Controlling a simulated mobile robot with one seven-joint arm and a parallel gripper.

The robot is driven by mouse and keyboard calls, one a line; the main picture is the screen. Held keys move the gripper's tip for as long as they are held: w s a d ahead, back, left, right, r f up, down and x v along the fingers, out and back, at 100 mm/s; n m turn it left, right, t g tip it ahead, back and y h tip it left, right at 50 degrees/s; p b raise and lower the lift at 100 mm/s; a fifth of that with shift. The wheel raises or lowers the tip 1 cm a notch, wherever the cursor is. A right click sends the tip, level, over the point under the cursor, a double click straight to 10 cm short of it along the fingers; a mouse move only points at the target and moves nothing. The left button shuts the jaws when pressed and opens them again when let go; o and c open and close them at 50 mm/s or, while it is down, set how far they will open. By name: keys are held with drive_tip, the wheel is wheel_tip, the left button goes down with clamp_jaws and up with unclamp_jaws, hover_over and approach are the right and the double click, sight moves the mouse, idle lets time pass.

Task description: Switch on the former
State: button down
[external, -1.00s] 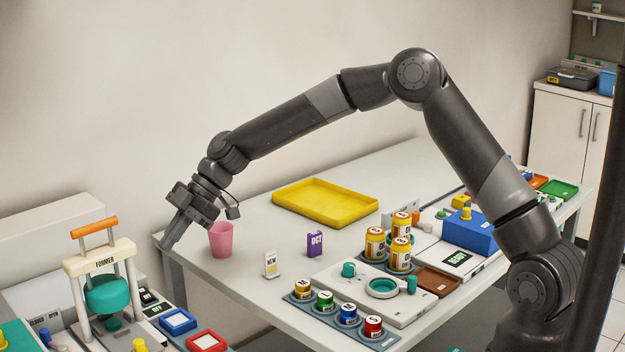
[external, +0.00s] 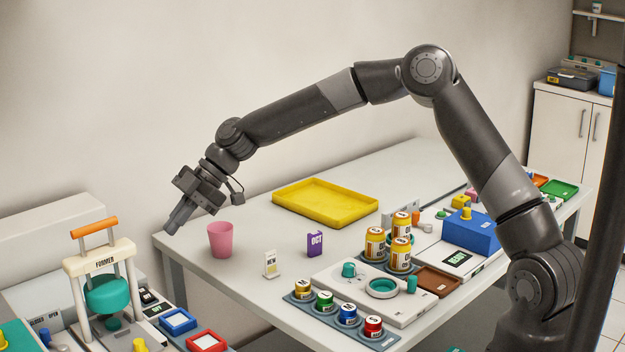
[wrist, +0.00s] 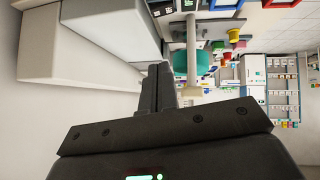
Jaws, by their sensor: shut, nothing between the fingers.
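The former (external: 101,262) stands at the lower left in the external view. It is a white frame labelled FORMER with an orange top handle (external: 94,227) and a teal rounded part (external: 108,295). A small black switch-like piece (external: 148,297) sits by its right leg; its on or off position is too small to tell. My gripper (external: 172,228) is shut and empty, up and to the right of the former, apart from it. In the wrist view my shut fingers (wrist: 158,85) point toward the teal part (wrist: 190,62), which shows sideways behind them.
A pink cup (external: 220,240) stands on the white table close to my gripper. A yellow tray (external: 325,203) lies behind it. Blue (external: 178,321) and red (external: 206,341) framed pads lie right of the former. A gap separates the two work surfaces.

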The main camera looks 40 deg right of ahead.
drive_tip(key=shift+a, duration=0.1)
hover_over(151, 294)
drive_tip(key=w, duration=0.1)
drive_tip(key=f, duration=0.7)
drive_tip(key=shift+d+f, duration=0.1)
drive_tip(key=shift+d, duration=0.15)
drive_tip(key=shift+w+d+f, duration=0.1)
drive_tip(key=shift+w+f, duration=0.05)
drive_tip(key=shift+f, duration=0.45)
drive_tip(key=shift+w+d+f, duration=0.1)
drive_tip(key=shift+w+f, duration=0.05)
drive_tip(key=shift+f, duration=0.45)
drive_tip(key=shift+w+f, duration=0.15)
drive_tip(key=shift+f, duration=0.45)
